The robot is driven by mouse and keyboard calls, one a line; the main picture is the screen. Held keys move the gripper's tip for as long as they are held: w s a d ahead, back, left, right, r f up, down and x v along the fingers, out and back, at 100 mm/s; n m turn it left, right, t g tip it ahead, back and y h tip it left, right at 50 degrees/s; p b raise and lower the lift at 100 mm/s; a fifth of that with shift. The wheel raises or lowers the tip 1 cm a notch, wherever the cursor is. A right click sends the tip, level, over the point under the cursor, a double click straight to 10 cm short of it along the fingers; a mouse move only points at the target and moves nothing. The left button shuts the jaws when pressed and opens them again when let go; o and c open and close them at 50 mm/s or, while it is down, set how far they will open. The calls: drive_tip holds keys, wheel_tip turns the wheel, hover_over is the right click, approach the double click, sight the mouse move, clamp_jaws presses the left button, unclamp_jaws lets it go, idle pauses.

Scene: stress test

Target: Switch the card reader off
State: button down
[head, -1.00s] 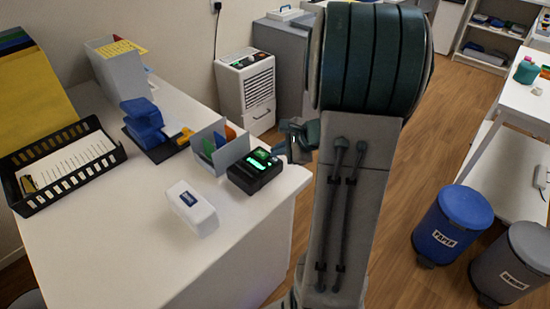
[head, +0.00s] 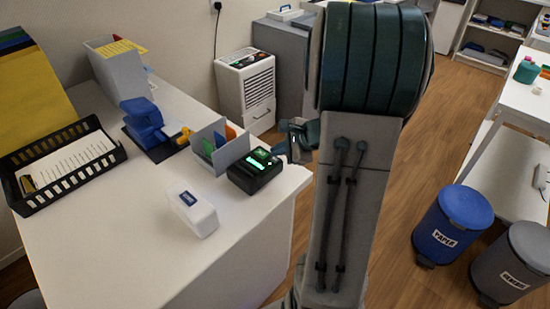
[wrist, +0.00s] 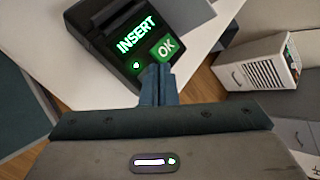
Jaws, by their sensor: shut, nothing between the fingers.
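The card reader (head: 255,170) is a small black device near the right edge of the white desk. In the head view my gripper (head: 291,140) shows just right of the reader, partly hidden by my arm.
A grey file holder (head: 219,146) stands just behind the reader. A white box (head: 192,208), a blue stapler-like device (head: 146,124) and a black tray (head: 65,165) are on the desk (head: 120,235). A white cooler unit (head: 247,85) stands on the floor beyond.

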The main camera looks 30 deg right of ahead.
drive_tip(key=shift+f+b, duration=0.4)
drive_tip(key=shift+f, duration=0.15)
idle(0.5)
drive_tip(key=shift+r, duration=0.6)
wheel_tip(320, 180, up, 6)
drive_tip(key=p, duration=0.5)
idle(0.3)
